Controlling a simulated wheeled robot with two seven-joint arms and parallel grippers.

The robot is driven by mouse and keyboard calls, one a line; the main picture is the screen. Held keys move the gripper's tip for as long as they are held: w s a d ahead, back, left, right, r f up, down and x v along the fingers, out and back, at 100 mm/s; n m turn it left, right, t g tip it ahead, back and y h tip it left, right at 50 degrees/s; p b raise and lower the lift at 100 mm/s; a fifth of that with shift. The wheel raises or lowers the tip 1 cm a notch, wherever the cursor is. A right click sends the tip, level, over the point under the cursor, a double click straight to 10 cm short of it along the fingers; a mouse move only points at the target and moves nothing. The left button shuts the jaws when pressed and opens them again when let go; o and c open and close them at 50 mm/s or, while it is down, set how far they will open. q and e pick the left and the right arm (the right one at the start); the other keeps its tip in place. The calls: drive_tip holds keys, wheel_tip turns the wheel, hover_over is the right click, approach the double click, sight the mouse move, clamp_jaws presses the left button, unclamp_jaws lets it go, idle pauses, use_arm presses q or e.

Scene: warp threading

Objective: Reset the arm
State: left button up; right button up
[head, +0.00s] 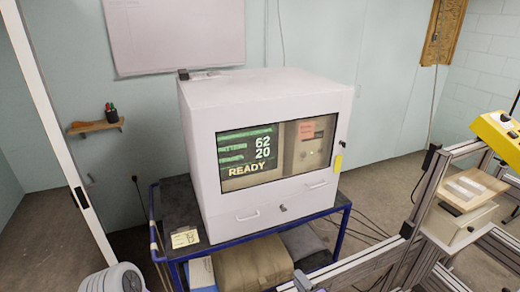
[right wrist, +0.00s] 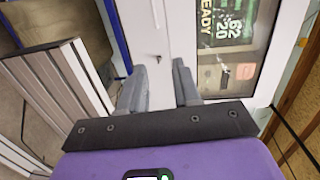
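My right gripper (right wrist: 160,68) shows in the right wrist view as two grey fingers on a dark bar with a purple body below. The fingers stand apart with nothing between them, so it is open and empty. Behind the fingers is the white cabinet (right wrist: 184,30), seen turned on its side. I cannot clearly make out either gripper in the head view. My left gripper is in neither view.
The white cabinet (head: 265,92) with a lit screen reading READY (head: 252,170) stands on a blue-framed cart (head: 335,225). An aluminium frame (head: 428,190) with a yellow device (head: 497,135) stands at the right. Cables lie on the floor.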

drive_tip(key=s+a+f+n+g+b, duration=0.2)
drive_tip(key=s+a+f+n+g, duration=0.15)
drive_tip(key=f, duration=0.45)
drive_tip(key=s+a+f+n+g+b, duration=0.2)
drive_tip(key=s+a+f+g, duration=0.2)
drive_tip(key=f, duration=0.4)
use_arm(q)
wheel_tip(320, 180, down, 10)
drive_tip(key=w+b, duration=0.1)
drive_tip(key=b, duration=0.3)
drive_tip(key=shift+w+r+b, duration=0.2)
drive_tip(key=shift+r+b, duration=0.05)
drive_tip(key=shift+b, duration=0.15)
use_arm(e)
drive_tip(key=s+d+f+n+g+h, duration=0.1)
drive_tip(key=s+d+f+n+g, duration=0.1)
drive_tip(key=s+f, duration=0.4)
drive_tip(key=s+d+f+n+g+h, duration=0.2)
drive_tip(key=s+f+g, duration=0.3)
drive_tip(key=s, duration=0.4)
drive_tip(key=shift+s+f, duration=0.4)
drive_tip(key=shift+f, duration=0.25)
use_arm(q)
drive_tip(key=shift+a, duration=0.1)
use_arm(e)
drive_tip(key=shift+n, duration=0.25)
